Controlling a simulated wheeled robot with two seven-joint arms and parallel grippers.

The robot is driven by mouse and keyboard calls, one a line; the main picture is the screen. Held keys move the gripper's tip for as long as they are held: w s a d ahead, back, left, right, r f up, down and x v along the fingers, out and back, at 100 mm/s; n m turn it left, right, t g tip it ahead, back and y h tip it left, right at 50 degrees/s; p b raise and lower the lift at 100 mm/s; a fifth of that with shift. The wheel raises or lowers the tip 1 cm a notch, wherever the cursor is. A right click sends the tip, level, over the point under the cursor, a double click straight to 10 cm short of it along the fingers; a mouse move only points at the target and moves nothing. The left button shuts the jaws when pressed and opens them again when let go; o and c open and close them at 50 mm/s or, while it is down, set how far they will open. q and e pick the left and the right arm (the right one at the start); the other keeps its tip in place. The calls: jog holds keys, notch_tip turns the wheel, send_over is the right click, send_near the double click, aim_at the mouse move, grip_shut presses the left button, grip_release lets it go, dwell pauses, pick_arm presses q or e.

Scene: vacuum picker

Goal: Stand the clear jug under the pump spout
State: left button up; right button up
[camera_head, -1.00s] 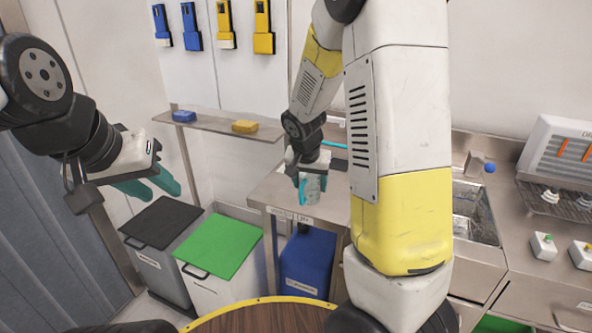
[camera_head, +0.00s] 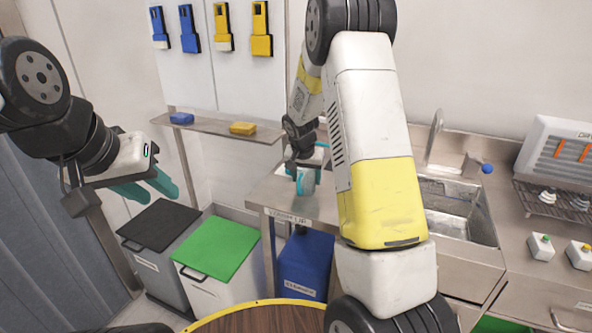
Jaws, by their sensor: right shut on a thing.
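My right gripper (camera_head: 306,184) is shut on a small clear jug (camera_head: 308,181). It is over the steel bench (camera_head: 274,192), near its front left part. The jug is small in the view and the teal fingers partly cover it. I cannot tell whether the jug touches the bench. My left gripper (camera_head: 150,191) is open and empty, with its teal fingers apart, at the left above the bins. I cannot make out the pump spout; my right arm covers part of the bench.
A sink (camera_head: 456,210) with a tall tap (camera_head: 435,138) is right of my arm. A shelf (camera_head: 208,126) holds a blue and a yellow block. A black-lidded bin (camera_head: 160,223), a green-lidded bin (camera_head: 216,248) and a blue bin (camera_head: 306,262) stand below. A round wooden table (camera_head: 265,320) is in front.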

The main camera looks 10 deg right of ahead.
jog(key=o, duration=1.4)
jog(key=shift+f, duration=0.1)
